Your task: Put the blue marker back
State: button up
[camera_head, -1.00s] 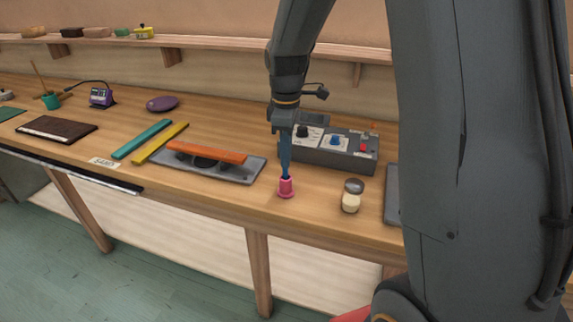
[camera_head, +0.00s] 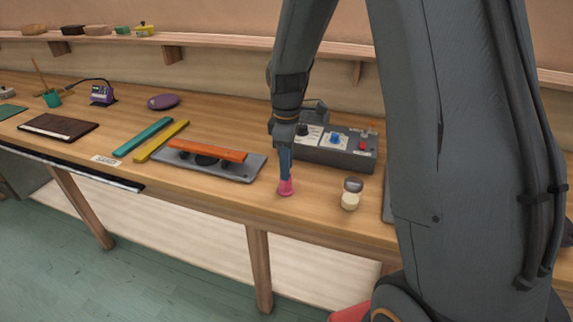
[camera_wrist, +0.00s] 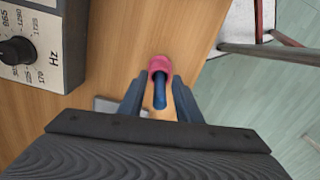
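The blue marker (camera_wrist: 160,97) stands in a small pink holder (camera_head: 286,188) near the front edge of the bench. The holder also shows in the wrist view (camera_wrist: 160,65). My gripper (camera_wrist: 160,103) is lowered around the marker, with one finger on each side. Gaps show between the fingers and the marker, so the gripper looks open. In the head view my gripper (camera_head: 286,174) hides most of the marker, and its fingertips are just above or beside the holder's rim.
A grey control box (camera_head: 337,152) with knobs stands behind my gripper. A shaker jar (camera_head: 351,194) stands to the right. A grey tray (camera_head: 245,171) bearing an orange bar (camera_head: 208,150) lies to the left. The bench's front edge is close.

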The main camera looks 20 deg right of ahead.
notch_tip(320, 180, up, 12)
jog(key=b, duration=0.3)
jog(key=shift+f, duration=0.1)
jog(key=shift+s, duration=0.15)
jog(key=s+f+m, duration=0.5)
jog(key=s+m, duration=0.1)
jog(key=s, duration=0.2)
jog(key=s+f+m+t, duration=0.1)
jog(key=s+f+m, duration=0.5)
jog(key=s, duration=0.3)
jog(key=shift+a+m, duration=0.15)
jog(key=shift+m, duration=0.15)
jog(key=shift+w, duration=0.1)
